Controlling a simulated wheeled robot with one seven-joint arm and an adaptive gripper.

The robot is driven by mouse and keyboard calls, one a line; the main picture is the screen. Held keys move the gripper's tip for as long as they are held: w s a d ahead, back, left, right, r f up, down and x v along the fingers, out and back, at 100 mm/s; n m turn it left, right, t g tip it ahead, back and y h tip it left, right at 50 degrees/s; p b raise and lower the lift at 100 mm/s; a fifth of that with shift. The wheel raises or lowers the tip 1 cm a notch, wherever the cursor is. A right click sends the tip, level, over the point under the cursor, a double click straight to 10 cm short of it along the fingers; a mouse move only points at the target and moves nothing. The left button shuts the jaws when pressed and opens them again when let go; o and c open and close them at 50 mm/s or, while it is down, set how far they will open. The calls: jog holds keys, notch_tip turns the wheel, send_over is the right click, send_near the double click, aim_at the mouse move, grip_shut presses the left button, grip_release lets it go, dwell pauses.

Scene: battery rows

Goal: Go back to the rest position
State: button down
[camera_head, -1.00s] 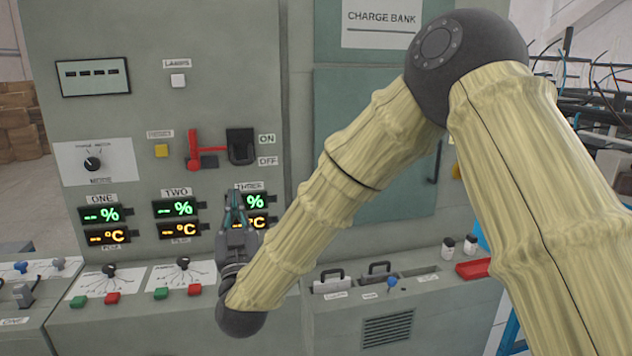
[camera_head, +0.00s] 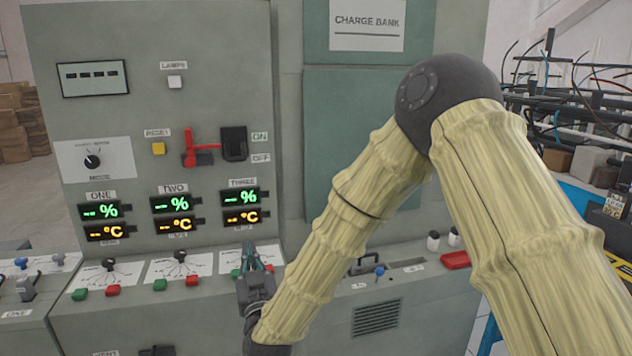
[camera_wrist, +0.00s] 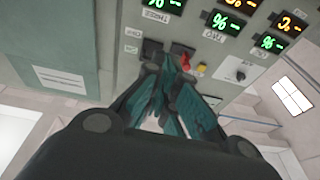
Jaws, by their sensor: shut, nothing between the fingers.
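My gripper (camera_head: 252,262) is at the lower middle of the head view, over the right end of the sloped control desk. Its teal fingers are together with nothing between them, and they hide part of the panel under display THREE. In the wrist view my gripper (camera_wrist: 190,108) points at the grey cabinet face. Beyond the fingers are the red lever (camera_wrist: 186,64) and the lit displays (camera_wrist: 228,22). I cannot tell whether the fingertips touch the desk.
The grey charge cabinet (camera_head: 225,95) fills the left and middle, with a red lever (camera_head: 190,148) near ON and OFF labels. Knobs and coloured buttons line the desk (camera_head: 130,325). A red tray (camera_head: 455,260) and small bottles (camera_head: 433,241) stand right. Cabling (camera_head: 575,95) is at far right.

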jog(key=s+d+f+g+h, duration=0.1)
jog(key=s+d+f+g, duration=0.4)
jog(key=f, duration=0.7)
jog(key=s+d+f+m+g+h+p, duration=0.15)
jog(key=s+d+f, duration=0.25)
jog(key=d+f, duration=0.55)
jog(key=s+d+f+g+h+b, duration=0.1)
jog(key=s+d+f+g, duration=0.35)
jog(key=f, duration=0.95)
jog(key=s+d+f+g+h, duration=0.1)
jog(key=s+d+f+g, duration=0.2)
jog(key=s+d, duration=0.3)
jog(key=s+d+f+m+g+h, duration=0.1)
jog(key=s+d+f+g, duration=0.2)
jog(key=s, duration=1.1)
jog(key=s+d+f+m+g+h+p, duration=0.1)
jog(key=s+d+f, duration=0.4)
jog(key=s+d, duration=0.5)
jog(key=shift+f+g, duration=0.35)
jog(key=shift+g, duration=0.55)
